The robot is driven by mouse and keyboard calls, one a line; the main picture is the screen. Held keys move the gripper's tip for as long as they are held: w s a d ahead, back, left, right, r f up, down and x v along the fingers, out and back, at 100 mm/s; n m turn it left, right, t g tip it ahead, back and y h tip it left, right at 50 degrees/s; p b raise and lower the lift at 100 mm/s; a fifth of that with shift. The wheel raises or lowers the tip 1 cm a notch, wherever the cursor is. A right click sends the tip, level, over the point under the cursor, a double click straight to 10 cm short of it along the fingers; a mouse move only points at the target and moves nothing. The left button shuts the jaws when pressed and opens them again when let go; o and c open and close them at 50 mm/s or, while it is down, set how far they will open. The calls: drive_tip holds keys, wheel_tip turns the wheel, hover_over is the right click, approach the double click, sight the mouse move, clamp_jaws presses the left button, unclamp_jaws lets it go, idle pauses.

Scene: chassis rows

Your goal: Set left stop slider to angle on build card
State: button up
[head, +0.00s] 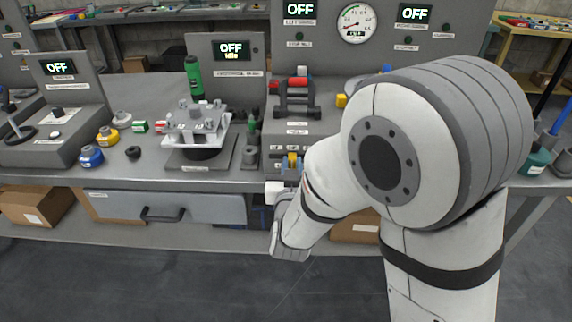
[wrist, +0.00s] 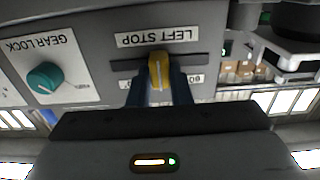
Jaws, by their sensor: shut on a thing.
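The left stop slider's yellow knob (wrist: 158,70) sits in a dark horizontal slot (wrist: 200,60) under the upside-down LEFT STOP label (wrist: 157,37). My gripper (wrist: 159,80) has its dark blue fingers closed on both sides of the knob. In the head view, the yellow knob (head: 292,159) shows low on the front of the grey machine, with my gripper (head: 291,167) at it. A second small label beneath the slot is partly hidden by the fingers, so its reading is unclear. I cannot pick out a readable build card.
A teal gear lock knob (wrist: 45,78) is beside the slider in the wrist view. A fixture with a silver plate (head: 197,125) stands left of the machine. A drawer (head: 165,208) is under the bench.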

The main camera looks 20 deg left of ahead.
sight(274, 155)
clamp_jaws()
drive_tip(key=a, duration=0.2)
drive_tip(key=s+a, duration=0.1)
drive_tip(key=shift+a+b, duration=0.4)
drive_tip(key=shift+a, duration=0.25)
drive_tip(key=o, duration=0.8)
unclamp_jaws()
drive_tip(key=shift+c, duration=0.2)
drive_tip(key=shift+s, duration=0.1)
